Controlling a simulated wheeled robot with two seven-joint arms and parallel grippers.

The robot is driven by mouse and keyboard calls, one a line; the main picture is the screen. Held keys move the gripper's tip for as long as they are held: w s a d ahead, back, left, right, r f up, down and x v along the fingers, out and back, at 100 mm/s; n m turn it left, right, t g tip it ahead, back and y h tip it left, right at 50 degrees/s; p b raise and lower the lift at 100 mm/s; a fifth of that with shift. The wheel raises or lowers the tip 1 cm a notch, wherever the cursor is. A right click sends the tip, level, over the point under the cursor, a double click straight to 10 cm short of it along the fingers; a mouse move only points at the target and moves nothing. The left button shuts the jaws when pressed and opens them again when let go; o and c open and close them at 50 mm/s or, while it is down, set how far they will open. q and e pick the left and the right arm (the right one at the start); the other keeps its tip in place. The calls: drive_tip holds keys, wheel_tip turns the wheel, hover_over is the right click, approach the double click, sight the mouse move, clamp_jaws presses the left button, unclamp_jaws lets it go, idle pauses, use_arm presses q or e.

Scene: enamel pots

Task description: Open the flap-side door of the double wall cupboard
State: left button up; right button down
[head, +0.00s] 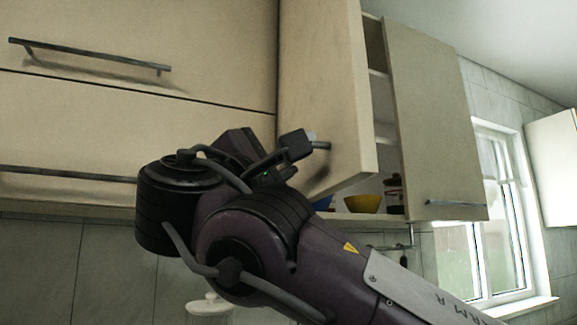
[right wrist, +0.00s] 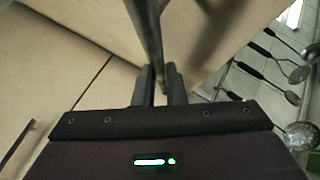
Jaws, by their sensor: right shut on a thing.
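The flap-side door (head: 322,85) of the double wall cupboard stands partly open, swung out beside the flap fronts (head: 120,75). My right gripper (head: 303,148) is shut on its bar handle (head: 320,146), low on the door. In the right wrist view the handle (right wrist: 147,28) runs between the two fingers of the right gripper (right wrist: 159,78). The other door (head: 432,110) of the cupboard, with a handle near its bottom edge, hangs to the right. Shelves show in the gap between the doors. My left gripper is not in view.
A yellow bowl (head: 363,203), part of a blue bowl (head: 323,202) and a dark jar (head: 393,195) stand on the cupboard's bottom shelf. A white lidded pot (head: 210,307) is below. Utensils (right wrist: 265,80) hang at right in the wrist view. A window (head: 492,210) is further right.

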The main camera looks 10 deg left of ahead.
idle(0.3)
drive_tip(key=c, duration=1.5)
unclamp_jaws()
drive_tip(key=shift+w, duration=0.1)
